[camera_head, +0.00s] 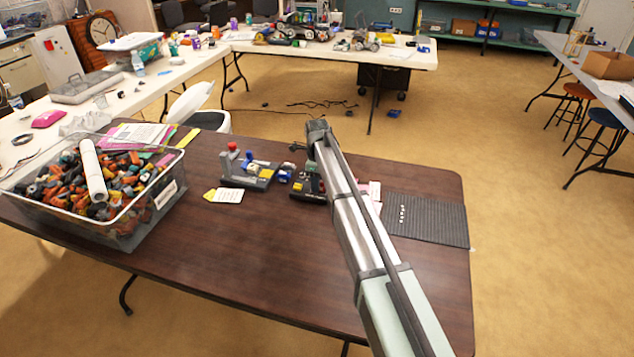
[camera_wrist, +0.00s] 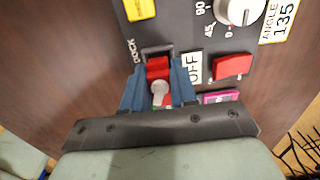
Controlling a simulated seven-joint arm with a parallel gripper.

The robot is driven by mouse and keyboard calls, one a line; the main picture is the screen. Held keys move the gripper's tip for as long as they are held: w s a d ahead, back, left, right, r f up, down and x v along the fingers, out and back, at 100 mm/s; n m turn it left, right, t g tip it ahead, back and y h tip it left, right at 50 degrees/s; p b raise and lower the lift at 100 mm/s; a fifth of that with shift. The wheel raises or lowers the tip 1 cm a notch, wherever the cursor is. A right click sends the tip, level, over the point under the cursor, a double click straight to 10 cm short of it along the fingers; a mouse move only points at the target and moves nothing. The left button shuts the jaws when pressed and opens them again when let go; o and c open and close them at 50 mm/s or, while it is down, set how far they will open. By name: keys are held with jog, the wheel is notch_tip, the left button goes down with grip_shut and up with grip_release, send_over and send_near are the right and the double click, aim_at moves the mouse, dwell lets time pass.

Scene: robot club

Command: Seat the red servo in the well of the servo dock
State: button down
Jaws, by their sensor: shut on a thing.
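In the wrist view the red servo (camera_wrist: 157,68), with a round pale shaft on its face, sits between the two blue fingers of my gripper (camera_wrist: 158,76), which is shut on it. The servo is at the grey-framed well (camera_wrist: 150,50) beside the word DOCK on the dark servo dock (camera_wrist: 192,22). I cannot tell how deep it is in the well. In the head view my arm covers the gripper and servo; part of a dark dock-like unit (camera_head: 306,186) shows beside the arm.
The dock carries a white knob (camera_wrist: 238,10), a red switch (camera_wrist: 233,65) and an OFF label. Left of it stand another grey unit (camera_head: 248,170) and a paper tag (camera_head: 224,195). A bin of parts (camera_head: 110,225) fills the table's left; a dark ribbed mat (camera_head: 430,218) lies right.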

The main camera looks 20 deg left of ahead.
jog(key=shift+f, duration=0.55)
dwell(0.9)
jog(key=c, duration=0.9)
grip_release()
jog(key=shift+s+f, duration=0.1)
jog(key=shift+c, duration=0.2)
jog(key=shift+o, duration=0.7)
jog(key=shift+s, duration=0.25)
jog(key=c, duration=0.3)
